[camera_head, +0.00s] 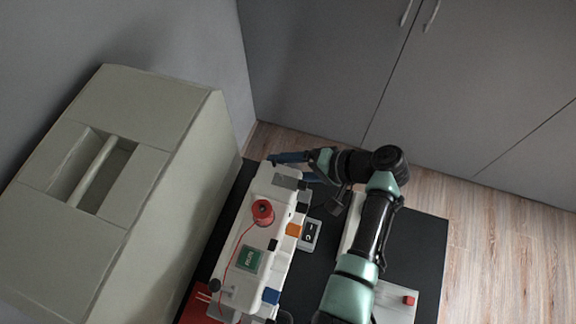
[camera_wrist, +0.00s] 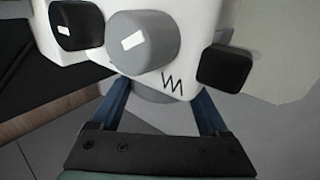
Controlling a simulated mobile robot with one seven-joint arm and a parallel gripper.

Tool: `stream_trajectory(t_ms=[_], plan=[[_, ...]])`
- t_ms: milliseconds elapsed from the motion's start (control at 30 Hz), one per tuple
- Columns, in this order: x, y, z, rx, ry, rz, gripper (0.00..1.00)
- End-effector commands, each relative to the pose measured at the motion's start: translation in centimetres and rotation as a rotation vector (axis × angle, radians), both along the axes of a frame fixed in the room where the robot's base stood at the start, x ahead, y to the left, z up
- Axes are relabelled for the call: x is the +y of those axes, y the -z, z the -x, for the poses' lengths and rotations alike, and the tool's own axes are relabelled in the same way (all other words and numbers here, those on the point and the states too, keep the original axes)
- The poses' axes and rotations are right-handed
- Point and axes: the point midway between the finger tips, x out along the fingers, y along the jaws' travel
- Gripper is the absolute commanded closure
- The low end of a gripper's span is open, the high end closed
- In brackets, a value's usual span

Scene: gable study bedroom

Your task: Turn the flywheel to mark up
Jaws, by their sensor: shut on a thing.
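The white machine (camera_head: 240,240) stands on a dark table. My gripper (camera_head: 298,165) is at its far end, its blue fingers on either side of that end. In the wrist view my gripper (camera_wrist: 157,100) has one finger left and one right of a grey rounded part (camera_wrist: 155,97), which I take for the flywheel. It is mostly hidden under the machine's white body (camera_wrist: 180,85), and no mark shows on its visible part. Above it are a grey knob (camera_wrist: 145,42) with a white mark and a black knob (camera_wrist: 77,25) with a white mark.
A red spool (camera_head: 263,212) with thread stands on the machine. A large pale cabinet (camera_head: 170,170) is close on the left. A small switch box (camera_head: 310,234) lies right of the machine. Grey cupboard doors (camera_head: 330,70) stand behind, beyond a strip of wooden floor.

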Motion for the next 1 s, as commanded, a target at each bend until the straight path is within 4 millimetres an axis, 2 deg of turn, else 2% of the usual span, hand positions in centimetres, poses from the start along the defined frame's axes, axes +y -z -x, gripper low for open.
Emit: stream_trajectory(t_ms=[367,400,500,867,1000], plan=[[-0.03,-0.08,-0.05,-0.003,0.000,-0.003,0.77],[-0.03,-0.08,-0.05,-0.003,0.000,-0.003,0.18],[-0.02,-0.08,-0.05,-0.003,0.000,-0.003,0.00],[-0.02,-0.03,0.00,-0.001,0.000,-0.003,0.00],[-0.73,-0.48,0.14,-0.003,0.001,-0.002,0.00]])
